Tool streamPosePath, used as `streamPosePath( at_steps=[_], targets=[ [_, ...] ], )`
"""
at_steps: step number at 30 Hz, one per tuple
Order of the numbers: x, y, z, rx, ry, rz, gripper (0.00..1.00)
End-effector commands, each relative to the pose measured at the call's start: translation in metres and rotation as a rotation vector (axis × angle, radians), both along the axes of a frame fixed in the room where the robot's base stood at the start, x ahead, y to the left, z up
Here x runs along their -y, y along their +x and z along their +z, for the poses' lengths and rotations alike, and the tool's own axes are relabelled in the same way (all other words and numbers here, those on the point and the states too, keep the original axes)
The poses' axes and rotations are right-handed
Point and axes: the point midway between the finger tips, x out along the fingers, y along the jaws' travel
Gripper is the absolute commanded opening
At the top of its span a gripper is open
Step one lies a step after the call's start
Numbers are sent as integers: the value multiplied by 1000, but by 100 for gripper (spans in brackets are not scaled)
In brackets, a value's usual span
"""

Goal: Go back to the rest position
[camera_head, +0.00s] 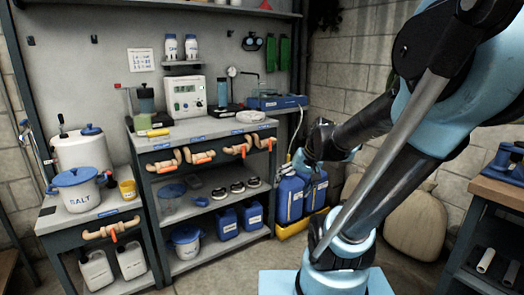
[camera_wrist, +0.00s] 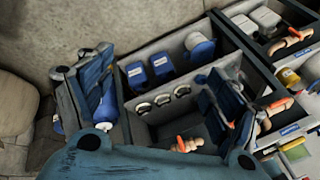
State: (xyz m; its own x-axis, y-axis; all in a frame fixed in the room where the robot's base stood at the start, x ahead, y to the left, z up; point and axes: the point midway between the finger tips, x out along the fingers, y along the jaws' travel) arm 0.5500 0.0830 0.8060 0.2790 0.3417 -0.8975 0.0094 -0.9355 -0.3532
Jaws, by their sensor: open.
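My gripper (camera_wrist: 158,78) is open in the wrist view, its two dark blue fingers spread wide with nothing held between them. The shelf unit shows beyond the fingers. In the head view my gripper (camera_head: 326,142) is small and partly hidden by my arm. It is in front of the block wall, just right of the workbench and above the blue jugs (camera_head: 290,198). I cannot tell its exact gap to them.
The workbench (camera_head: 200,128) holds a white meter (camera_head: 186,97) and a blue tray device (camera_head: 277,102). A salt bucket (camera_head: 76,189) stands on the lower left cabinet. A wooden-topped table (camera_head: 498,192) is at right, and a tan sack (camera_head: 411,225) leans by the wall.

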Motion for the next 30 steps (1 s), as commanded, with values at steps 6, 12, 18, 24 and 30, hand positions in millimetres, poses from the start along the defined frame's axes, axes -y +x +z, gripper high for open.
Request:
streamPosePath(
  at_steps=[6, 12, 18, 24, 30],
  targets=[
    [29, -48, -15, -30, -134, 13, 83],
    [56, -86, -30, -58, -256, 22, 83],
    [76, -111, -40, -78, -340, 26, 83],
    [83, -119, -43, -85, -369, 27, 83],
    [83, -119, -43, -85, -369, 27, 83]
  ],
)
